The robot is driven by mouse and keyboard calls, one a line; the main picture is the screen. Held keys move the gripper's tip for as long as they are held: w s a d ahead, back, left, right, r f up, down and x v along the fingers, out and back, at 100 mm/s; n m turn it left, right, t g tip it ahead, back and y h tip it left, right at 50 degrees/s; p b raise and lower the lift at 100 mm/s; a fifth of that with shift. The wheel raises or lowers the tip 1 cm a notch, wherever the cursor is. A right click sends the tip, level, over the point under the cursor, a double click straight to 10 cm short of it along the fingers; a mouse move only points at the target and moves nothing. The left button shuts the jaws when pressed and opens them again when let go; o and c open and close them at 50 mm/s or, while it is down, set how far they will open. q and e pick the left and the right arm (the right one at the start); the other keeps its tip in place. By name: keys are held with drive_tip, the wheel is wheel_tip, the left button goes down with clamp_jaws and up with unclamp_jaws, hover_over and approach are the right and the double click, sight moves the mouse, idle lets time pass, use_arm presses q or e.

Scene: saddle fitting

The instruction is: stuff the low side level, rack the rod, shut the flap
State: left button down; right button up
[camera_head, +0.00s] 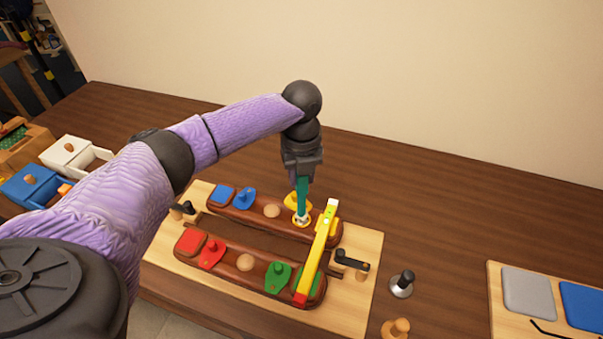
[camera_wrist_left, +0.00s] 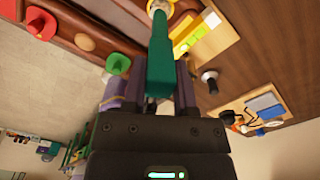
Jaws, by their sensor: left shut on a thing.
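My left gripper (camera_head: 303,178) is shut on a teal rod (camera_head: 302,197), held roughly upright over the far dark-wood panel (camera_head: 232,212). The rod also shows in the left wrist view (camera_wrist_left: 161,60). Its lower end is at a pale ring-like opening (camera_head: 301,220) beside a yellow flap (camera_head: 291,201); I cannot tell how deep it goes. A yellow bar with a red end (camera_head: 318,250) lies across the right ends of both panels, with a bright green patch near its far end. The near panel (camera_head: 226,263) carries a red flap (camera_head: 211,254) and a green flap (camera_head: 278,276). My right gripper is out of view.
A blue flap (camera_head: 244,198) sits on the far panel. Black-handled fittings (camera_head: 351,261) are on the pale board (camera_head: 361,297). A black-knobbed piece (camera_head: 402,284) and wooden knob (camera_head: 396,328) stand right of it. Open drawers (camera_head: 32,185) are at left. The table behind is clear.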

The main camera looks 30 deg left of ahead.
sight(301, 187)
use_arm(q)
drive_tip(key=shift+f+b, duration=0.7)
drive_tip(key=shift+f, duration=1.15)
idle(1.1)
drive_tip(key=shift+p, duration=0.35)
wheel_tip(301, 187, up, 5)
drive_tip(key=p, duration=0.4)
drive_tip(key=shift+p, duration=0.4)
wheel_tip(301, 187, up, 3)
drive_tip(key=p, duration=0.3)
drive_tip(key=shift+r, duration=0.2)
drive_tip(key=shift+f, duration=0.15)
idle(0.6)
